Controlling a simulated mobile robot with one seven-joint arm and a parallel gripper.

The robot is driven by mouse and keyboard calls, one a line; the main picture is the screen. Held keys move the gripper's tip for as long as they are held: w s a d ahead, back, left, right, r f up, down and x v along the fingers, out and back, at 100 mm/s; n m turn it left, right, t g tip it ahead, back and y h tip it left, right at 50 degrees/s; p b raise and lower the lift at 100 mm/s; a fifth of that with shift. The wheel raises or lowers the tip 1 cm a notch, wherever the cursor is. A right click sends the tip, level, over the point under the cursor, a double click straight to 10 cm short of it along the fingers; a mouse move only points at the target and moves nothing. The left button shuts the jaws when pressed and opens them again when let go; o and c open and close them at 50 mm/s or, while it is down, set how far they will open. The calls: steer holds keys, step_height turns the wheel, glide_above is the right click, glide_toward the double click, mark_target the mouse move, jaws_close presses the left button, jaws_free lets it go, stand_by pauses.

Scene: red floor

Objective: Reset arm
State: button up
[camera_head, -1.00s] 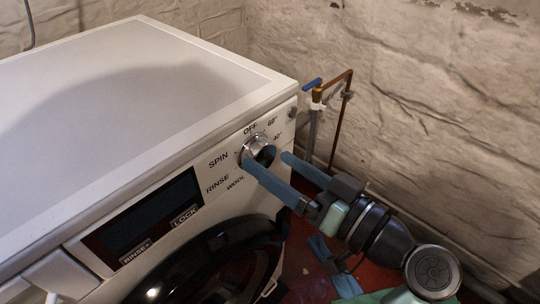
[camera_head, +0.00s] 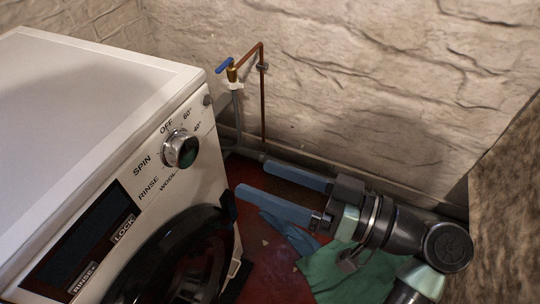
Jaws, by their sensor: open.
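My gripper (camera_head: 268,187) is open, with two long blue fingers spread apart and nothing between them. It is to the right of the washing machine (camera_head: 90,85), its fingertips pointing left toward the machine's front. The round silver dial (camera_head: 180,150) on the machine's panel is up and to the left of the fingertips, clear of them. The dial's marks include OFF, SPIN, RINSE, WOOL and 40°.
A copper pipe (camera_head: 263,100) with a blue-handled tap (camera_head: 225,66) runs along the rough white wall (camera_head: 380,70). A green cloth (camera_head: 335,275) lies on the red floor (camera_head: 262,255) below my gripper. The machine's dark round door (camera_head: 180,260) is at lower left.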

steer(key=w+a+r+m+t+h, duration=0.1)
steer(key=w+r+m+t+h, duration=0.2)
steer(key=w+r+t+h, duration=0.55)
step_height(320, 180, up, 8)
steer(key=w+d+m+t+h, duration=0.1)
steer(key=w+m+t+h, duration=0.1)
steer(key=w+t, duration=0.1)
steer(key=s+d+r+m+t+h, duration=0.1)
steer(key=s+r+t+h, duration=0.35)
steer(key=r, duration=0.65)
steer(key=s+d+r+m+t+h, duration=0.1)
steer(key=s+r+m+t+h, duration=0.1)
steer(key=s+r+t, duration=0.5)
step_height(320, 180, up, 39)
steer(key=s+g+p, duration=0.1)
steer(key=p, duration=3.5)
steer(key=shift+r+g, duration=0.15)
steer(key=shift+g, duration=0.25)
